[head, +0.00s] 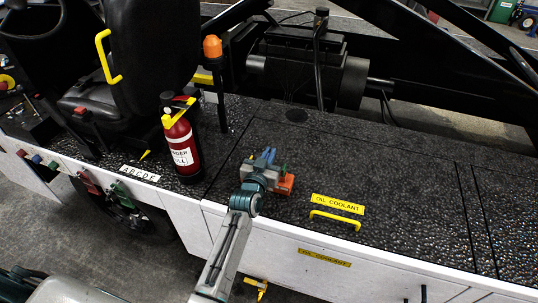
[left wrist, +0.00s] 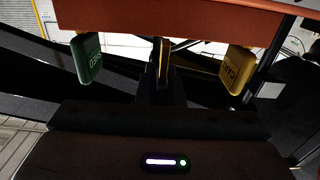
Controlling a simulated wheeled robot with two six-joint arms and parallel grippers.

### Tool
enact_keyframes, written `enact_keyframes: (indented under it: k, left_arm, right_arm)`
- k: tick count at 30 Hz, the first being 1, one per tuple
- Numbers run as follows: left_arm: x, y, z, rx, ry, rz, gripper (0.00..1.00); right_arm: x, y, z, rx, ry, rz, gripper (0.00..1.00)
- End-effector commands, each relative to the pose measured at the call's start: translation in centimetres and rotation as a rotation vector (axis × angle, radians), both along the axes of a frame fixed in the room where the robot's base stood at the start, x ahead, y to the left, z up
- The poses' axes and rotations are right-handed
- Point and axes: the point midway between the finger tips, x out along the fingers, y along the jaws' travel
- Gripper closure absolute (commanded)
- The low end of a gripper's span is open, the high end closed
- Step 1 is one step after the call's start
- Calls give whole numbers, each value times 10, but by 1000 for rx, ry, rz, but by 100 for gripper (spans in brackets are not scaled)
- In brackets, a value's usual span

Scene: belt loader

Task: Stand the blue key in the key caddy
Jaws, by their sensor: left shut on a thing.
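The orange key caddy (head: 284,185) is on the dark deck, just right of my left gripper (head: 266,160). A green key (head: 283,170) stands up at the caddy. In the left wrist view the caddy (left wrist: 170,22) crosses the top, close to the camera, with the green key (left wrist: 87,58) at left and a yellow key (left wrist: 237,68) at right. A narrow edge-on shape lies between them. A blue shape at my left gripper in the head view looks like the blue key (head: 270,153); the jaws are shut, but their contact is hidden. My right gripper is not in view.
A red extinguisher (head: 181,145) and an orange beacon post (head: 213,48) stand left of my left gripper. A yellow handle (head: 335,220) is on the deck to the right. The deck right of the caddy is mostly clear. A black seat (head: 140,60) is at upper left.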

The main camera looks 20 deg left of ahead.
Motion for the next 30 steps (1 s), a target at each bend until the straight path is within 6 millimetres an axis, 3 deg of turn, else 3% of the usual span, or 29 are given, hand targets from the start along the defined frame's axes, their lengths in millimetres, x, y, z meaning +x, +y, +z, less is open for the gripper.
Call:
enact_keyframes:
  k: [25, 27, 30]
  left_arm:
    - [0, 0, -19, 0, 0, 0, 100]
    - [0, 0, -17, 0, 0, 0, 81]
    - [0, 0, -17, 0, 0, 0, 67]
  right_arm:
    - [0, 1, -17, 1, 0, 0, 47]
    - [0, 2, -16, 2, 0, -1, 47]
    - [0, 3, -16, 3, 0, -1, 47]
